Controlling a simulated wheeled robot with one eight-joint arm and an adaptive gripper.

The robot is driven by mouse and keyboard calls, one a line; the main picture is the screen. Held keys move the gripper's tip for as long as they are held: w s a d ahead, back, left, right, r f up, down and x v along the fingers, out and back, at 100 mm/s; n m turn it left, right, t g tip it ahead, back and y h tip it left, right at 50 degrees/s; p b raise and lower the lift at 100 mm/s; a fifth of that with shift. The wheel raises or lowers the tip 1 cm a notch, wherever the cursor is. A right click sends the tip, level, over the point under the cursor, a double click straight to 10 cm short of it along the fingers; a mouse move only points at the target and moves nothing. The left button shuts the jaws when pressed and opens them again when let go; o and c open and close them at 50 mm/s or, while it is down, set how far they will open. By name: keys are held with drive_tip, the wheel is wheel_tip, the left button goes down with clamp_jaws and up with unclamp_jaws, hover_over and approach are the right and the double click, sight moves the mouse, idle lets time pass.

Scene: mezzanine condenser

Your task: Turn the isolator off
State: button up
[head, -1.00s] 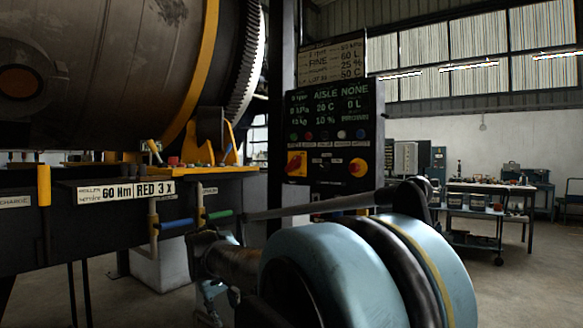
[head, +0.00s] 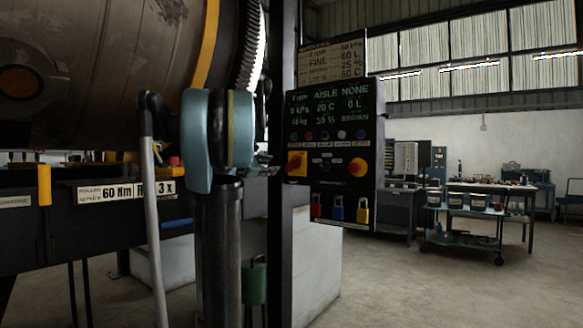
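The control panel (head: 333,130) hangs on a dark post right of the drum. At its lower left is a red rotary handle on a yellow plate, which looks like the isolator (head: 296,164). The handle looks slanted; its exact setting is too small to read. A round red button (head: 358,167) on yellow is at the panel's lower right. My arm stands in front of the post, left of the panel. A small grey part just left of the isolator seems to be my gripper (head: 264,166); it is mostly hidden behind my blue arm joint, so its fingers do not show.
Red, blue and yellow padlocks (head: 338,209) hang under the panel. The dark post (head: 283,200) stands between my arm and the panel. The large drum (head: 90,70) fills the left. A trolley (head: 465,220) and benches stand at the right, with clear floor in front.

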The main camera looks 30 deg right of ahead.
sight(291, 163)
drive_tip(key=x, duration=1.2)
drive_tip(key=r+x, duration=0.1)
drive_tip(key=x, duration=0.5)
drive_tip(key=shift+w+a, duration=0.15)
drive_tip(key=shift+w, duration=0.15)
drive_tip(key=shift+c, duration=0.2)
clamp_jaws()
